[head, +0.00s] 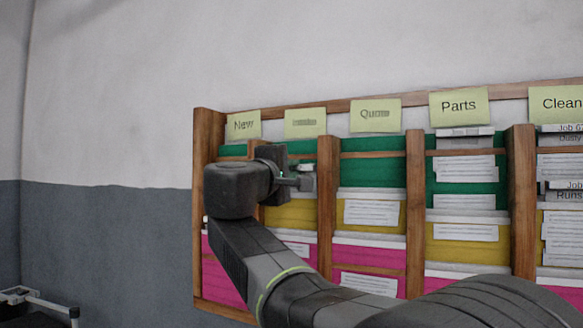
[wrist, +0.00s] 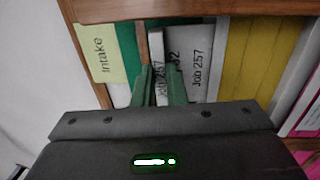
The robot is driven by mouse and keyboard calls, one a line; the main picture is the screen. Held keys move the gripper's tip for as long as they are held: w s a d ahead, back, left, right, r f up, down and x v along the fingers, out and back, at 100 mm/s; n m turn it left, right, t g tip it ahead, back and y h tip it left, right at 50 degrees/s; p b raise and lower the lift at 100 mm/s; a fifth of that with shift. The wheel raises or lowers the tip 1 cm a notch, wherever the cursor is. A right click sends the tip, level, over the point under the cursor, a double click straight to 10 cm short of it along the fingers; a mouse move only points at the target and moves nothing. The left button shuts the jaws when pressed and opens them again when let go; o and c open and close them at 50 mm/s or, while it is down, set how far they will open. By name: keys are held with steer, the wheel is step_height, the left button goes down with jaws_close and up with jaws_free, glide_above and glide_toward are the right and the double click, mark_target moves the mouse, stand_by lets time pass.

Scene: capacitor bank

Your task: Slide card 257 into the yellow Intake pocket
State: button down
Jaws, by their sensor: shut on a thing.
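My gripper (wrist: 162,70) is shut on a grey-white card (wrist: 201,62) marked "Job 257" in the wrist view. The same marking shows again between the fingers, beside other partly covered lettering. The card is in front of the green Intake pocket (wrist: 127,42); whether it touches the pocket is unclear. The yellow Intake pocket (wrist: 250,60) lies just right of the card in the wrist view. In the head view my gripper (head: 306,180) is at the Intake column, and the yellow pocket (head: 290,216) shows below it. My arm hides part of that column.
The wooden rack (head: 327,200) has upright dividers between its columns. The Intake label (head: 305,123) is above the column. A magenta pocket (head: 300,262) is below the yellow one. Bare wall is at left.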

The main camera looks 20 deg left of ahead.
steer(key=shift+w+g+p, duration=0.15)
steer(key=shift+g+p, duration=0.15)
steer(key=shift+p, duration=0.35)
steer(key=shift+f, duration=0.1)
stand_by(0.3)
steer(key=shift+f+b, duration=1)
steer(key=shift+b, duration=0.1)
steer(key=c, duration=1.4)
jaws_free()
steer(key=s+b, duration=0.1)
steer(key=s, duration=0.3)
steer(key=s+f+b, duration=0.1)
steer(key=s, duration=0.4)
steer(key=s+a+b, duration=0.1)
steer(key=s, duration=0.3)
steer(key=shift+s+f+b, duration=0.2)
steer(key=shift+s+b, duration=0.15)
steer(key=shift+s, duration=0.05)
steer(key=shift+w, duration=0.1)
